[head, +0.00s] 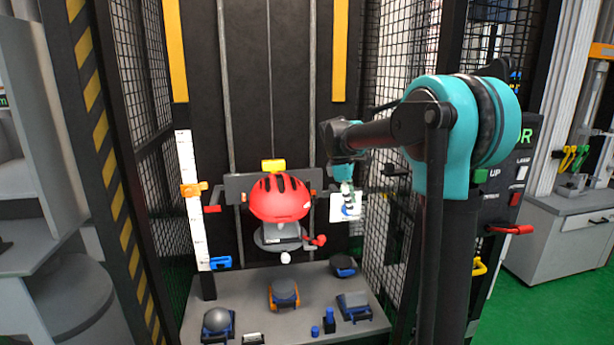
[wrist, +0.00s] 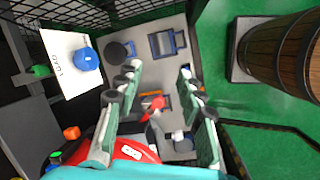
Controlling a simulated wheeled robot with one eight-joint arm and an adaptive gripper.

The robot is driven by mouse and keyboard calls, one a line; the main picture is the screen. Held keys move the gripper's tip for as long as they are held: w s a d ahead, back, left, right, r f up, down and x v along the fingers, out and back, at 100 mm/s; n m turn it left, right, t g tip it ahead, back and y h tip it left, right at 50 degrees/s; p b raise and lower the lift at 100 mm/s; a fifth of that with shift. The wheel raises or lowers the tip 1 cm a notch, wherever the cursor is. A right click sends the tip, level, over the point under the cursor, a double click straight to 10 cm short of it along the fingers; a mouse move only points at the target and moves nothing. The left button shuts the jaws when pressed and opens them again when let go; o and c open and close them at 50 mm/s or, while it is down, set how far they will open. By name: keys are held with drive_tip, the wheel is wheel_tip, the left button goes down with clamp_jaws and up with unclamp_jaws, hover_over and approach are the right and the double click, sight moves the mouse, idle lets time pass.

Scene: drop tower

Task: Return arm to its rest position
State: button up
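My teal and black arm reaches into the drop tower from the right in the head view. My gripper (head: 348,205) hangs to the right of the red helmet, in front of a white card. In the wrist view my gripper (wrist: 159,75) has its two fingers spread apart with nothing between them. The red helmet (head: 280,198) sits on the carriage, apart from my gripper; part of it shows low in the wrist view (wrist: 130,152). The white card (wrist: 70,62) with a blue round knob (wrist: 86,59) lies left of the fingers in the wrist view.
Mesh side walls (head: 400,130) and a dark frame enclose the tower. A grey base plate (head: 245,298) carries several anvils and blue fittings. A measuring scale (head: 192,205) stands left. A control panel with a red lever (head: 511,229) is right. A barrel (wrist: 285,55) shows in the wrist view.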

drive_tip(key=s+d+f+m+t+y, duration=0.1)
drive_tip(key=s+f+m, duration=0.6)
drive_tip(key=s, duration=0.8)
drive_tip(key=s+d+f+m+t+y, duration=0.1)
drive_tip(key=s+d+f+m+y, duration=0.1)
drive_tip(key=s+f+m, duration=0.6)
drive_tip(key=s+d+f, duration=0.1)
drive_tip(key=s+f, duration=0.4)
drive_tip(key=s, duration=0.3)
drive_tip(key=shift+d+f+t, duration=0.25)
drive_tip(key=shift+d+t, duration=0.05)
drive_tip(key=shift+d, duration=0.1)
